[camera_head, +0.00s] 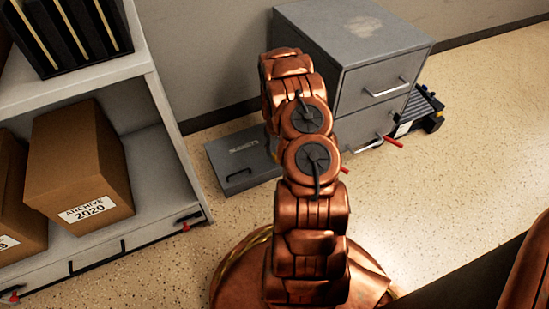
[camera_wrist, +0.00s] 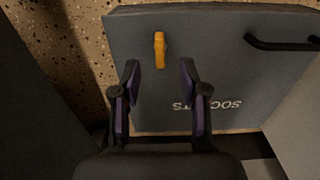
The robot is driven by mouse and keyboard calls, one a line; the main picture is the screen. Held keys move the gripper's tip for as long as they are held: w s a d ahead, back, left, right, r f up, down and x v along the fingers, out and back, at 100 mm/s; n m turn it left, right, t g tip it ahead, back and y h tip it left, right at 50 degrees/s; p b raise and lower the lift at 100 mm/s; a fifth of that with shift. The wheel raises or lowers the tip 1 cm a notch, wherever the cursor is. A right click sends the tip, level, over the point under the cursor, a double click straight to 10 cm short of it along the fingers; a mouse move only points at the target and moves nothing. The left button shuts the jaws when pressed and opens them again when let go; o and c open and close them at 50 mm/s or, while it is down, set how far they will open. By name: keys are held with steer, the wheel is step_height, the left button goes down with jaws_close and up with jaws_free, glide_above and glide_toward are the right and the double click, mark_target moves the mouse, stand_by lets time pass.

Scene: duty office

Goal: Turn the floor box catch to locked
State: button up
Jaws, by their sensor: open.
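The floor box (camera_head: 225,160) is a low dark grey box on the floor between the shelf and the drawer cabinet; my arm hides its right part in the head view. Its lid fills much of the wrist view (camera_wrist: 220,65), with upside-down lettering partly covered by a finger. The orange catch (camera_wrist: 159,50) is a small lever on the lid, its long side running up and down the picture. My gripper (camera_wrist: 160,78) is open and empty, its two fingertips just below the catch in the picture, one to either side. I see no contact with it.
The lid has a black handle (camera_wrist: 280,43) to the right of the catch. A grey drawer cabinet (camera_head: 350,45) stands close on the right. A white shelf (camera_head: 150,215) with archive boxes (camera_head: 80,165) stands on the left. Speckled floor (camera_head: 460,150) is free at the right.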

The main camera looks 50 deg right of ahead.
step_height(320, 180, down, 5)
steer(key=shift+f+b, duration=0.1)
steer(key=shift+b, duration=0.7)
steer(key=shift+c, duration=0.3)
jaws_close()
